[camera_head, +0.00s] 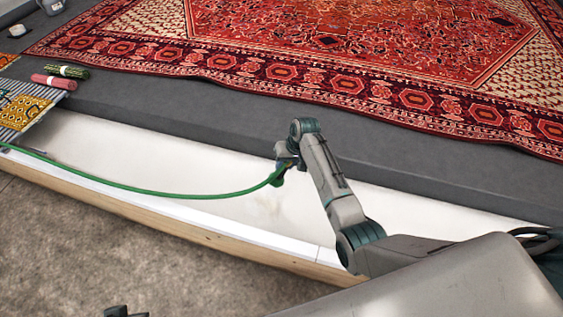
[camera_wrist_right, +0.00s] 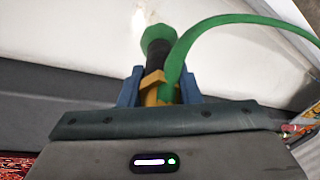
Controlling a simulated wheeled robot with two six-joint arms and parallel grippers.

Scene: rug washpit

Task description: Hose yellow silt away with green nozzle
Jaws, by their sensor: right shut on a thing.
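The green nozzle (camera_wrist_right: 156,36) has a green flared head, a dark neck and a yellow part behind it. My right gripper (camera_wrist_right: 158,88) is shut on it, with the blue fingers on either side of the yellow part. In the head view my right gripper (camera_head: 283,166) hangs over the white trough (camera_head: 130,150), and the nozzle is mostly hidden there. A faint yellowish stain (camera_head: 268,208) shows on the trough floor below the gripper; the rest of the floor looks mostly white. Dark tips at the bottom edge look like my left gripper (camera_head: 125,312); their opening is unclear.
A green hose (camera_head: 150,191) runs left from the nozzle across the trough. A wooden rim (camera_head: 200,232) edges the trough's front. A red patterned rug (camera_head: 400,60) lies on the grey ledge behind. Rolled pieces (camera_head: 54,82) and folded textiles (camera_head: 22,105) lie at left.

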